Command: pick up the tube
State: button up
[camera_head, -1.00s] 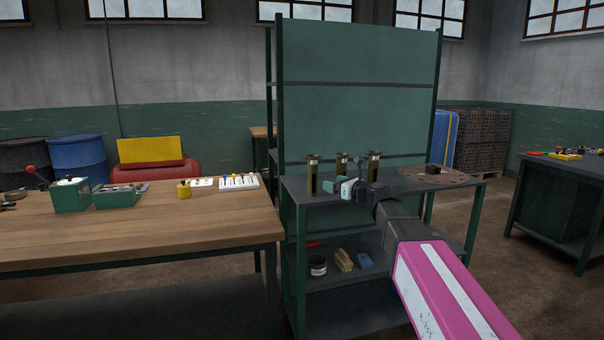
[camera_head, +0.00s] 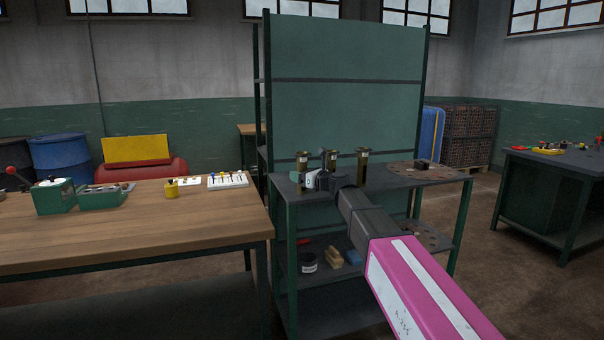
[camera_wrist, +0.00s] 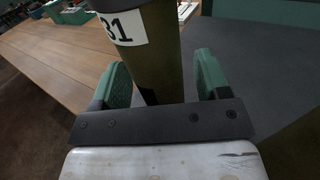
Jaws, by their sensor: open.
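Three olive-green tubes stand upright on the dark shelf table: a left tube (camera_head: 301,160), a middle tube (camera_head: 331,156) and a right tube (camera_head: 362,166). My gripper (camera_head: 307,180) is at the left tube in the head view, covering part of it. In the wrist view, the tube with a white label reading 31 (camera_wrist: 125,28) stands between the two green fingers of my gripper (camera_wrist: 158,80). The fingers are open, one on each side of the tube, with a visible gap at the right finger. The tube's lower part is hidden behind the gripper's dark plate.
The dark table (camera_head: 440,178) carries a round plate (camera_head: 420,172) at right. Its lower shelf holds a dark jar (camera_head: 308,262) and blocks. A wooden workbench (camera_head: 130,225) stands to the left with boxes on it. A tall green panel (camera_head: 345,90) rises behind the tubes.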

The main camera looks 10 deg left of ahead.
jog(key=shift+w+a, duration=0.4)
jog(key=shift+a, duration=0.2)
jog(key=shift+c, duration=0.3)
jog(key=c, duration=1.1)
jog(key=shift+c, duration=0.2)
